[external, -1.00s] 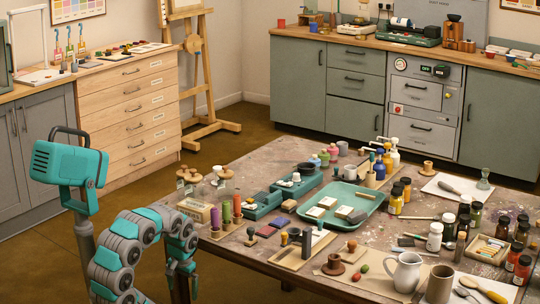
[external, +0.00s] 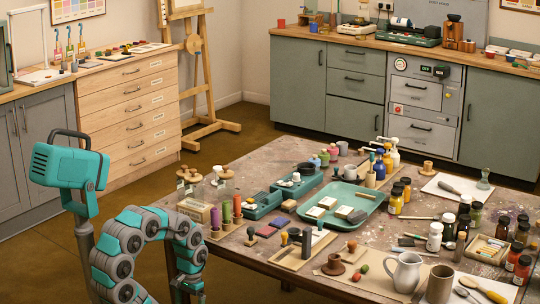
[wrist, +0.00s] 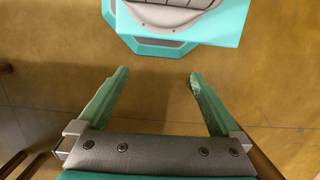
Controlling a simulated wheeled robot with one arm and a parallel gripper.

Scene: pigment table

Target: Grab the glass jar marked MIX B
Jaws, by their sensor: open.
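Several small glass jars with wooden knob lids stand at the left corner of the work table; one is the left jar (external: 182,184) and another the right jar (external: 226,187). Their labels are too small to read, so I cannot tell which is MIX B. In the wrist view, my gripper (wrist: 159,76) points down with its two green fingers wide apart and nothing between them but brown floor. In the external view, the end of my arm hangs in front of the table's left side, lower than the jars and apart from them. No jar shows in the wrist view.
The work table (external: 262,148) is crowded. A teal tray (external: 368,207), a white pitcher (external: 407,271) and several pigment bottles stand farther right. Open floor lies left of the table.

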